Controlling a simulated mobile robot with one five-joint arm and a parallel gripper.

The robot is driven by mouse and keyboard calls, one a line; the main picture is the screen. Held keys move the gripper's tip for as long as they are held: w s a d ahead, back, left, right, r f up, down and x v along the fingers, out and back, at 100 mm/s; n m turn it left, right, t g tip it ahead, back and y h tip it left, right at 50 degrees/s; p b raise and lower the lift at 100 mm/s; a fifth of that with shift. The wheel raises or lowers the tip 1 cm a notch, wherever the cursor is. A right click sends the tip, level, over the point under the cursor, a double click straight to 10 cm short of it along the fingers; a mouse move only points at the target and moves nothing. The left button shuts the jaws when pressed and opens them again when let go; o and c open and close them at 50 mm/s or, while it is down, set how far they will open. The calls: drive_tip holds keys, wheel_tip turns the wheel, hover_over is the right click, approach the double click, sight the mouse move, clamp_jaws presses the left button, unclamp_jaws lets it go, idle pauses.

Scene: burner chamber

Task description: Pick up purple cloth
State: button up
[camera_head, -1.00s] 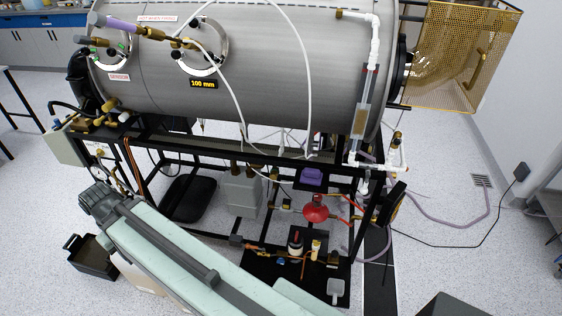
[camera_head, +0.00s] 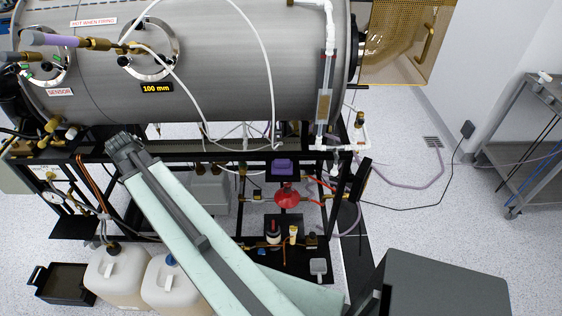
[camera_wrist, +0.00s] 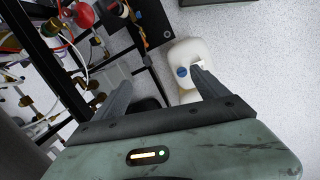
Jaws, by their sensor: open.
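The purple cloth (camera_head: 282,166) shows as a small folded-looking bundle in the head view. It sits on a small black shelf in the lower frame under the big steel cylinder, just above a red round vessel (camera_head: 287,196). My gripper (camera_head: 122,143) is at the far end of my arm, well to the left of the cloth and apart from it. In the wrist view my gripper (camera_wrist: 161,78) has its two fingers spread wide with nothing held between them. I cannot make out the cloth in the wrist view.
The steel cylinder (camera_head: 200,75) spans above the black pipe frame, with white hoses hanging down. Two white jugs (camera_head: 118,275) and a black tray (camera_head: 65,283) stand at lower left. A grey cart (camera_head: 520,150) is at right. Floor between frame and cart is mostly clear, with a cable.

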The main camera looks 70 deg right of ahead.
drive_tip(key=s+d+r+g+p, duration=0.1)
drive_tip(key=s+d, duration=0.5)
drive_tip(key=d, duration=0.2)
drive_tip(key=s+d+r+p, duration=0.1)
drive_tip(key=s+d+r, duration=0.1)
drive_tip(key=s+d, duration=0.55)
drive_tip(key=r+n+g, duration=0.2)
hover_over(280, 160)
drive_tip(key=w, duration=0.2)
drive_tip(key=shift+w+a+p, duration=0.15)
drive_tip(key=shift+a+p, duration=0.15)
drive_tip(key=b+x, duration=0.2)
drive_tip(key=shift+f+b, duration=0.3)
drive_tip(key=shift+f, duration=0.15)
drive_tip(key=b+x, duration=0.5)
drive_tip(key=shift+a+f, duration=0.1)
drive_tip(key=shift+c, duration=0.3)
drive_tip(key=c, duration=1.4)
drive_tip(key=shift+r+p, duration=0.25)
drive_tip(key=shift+p, duration=0.05)
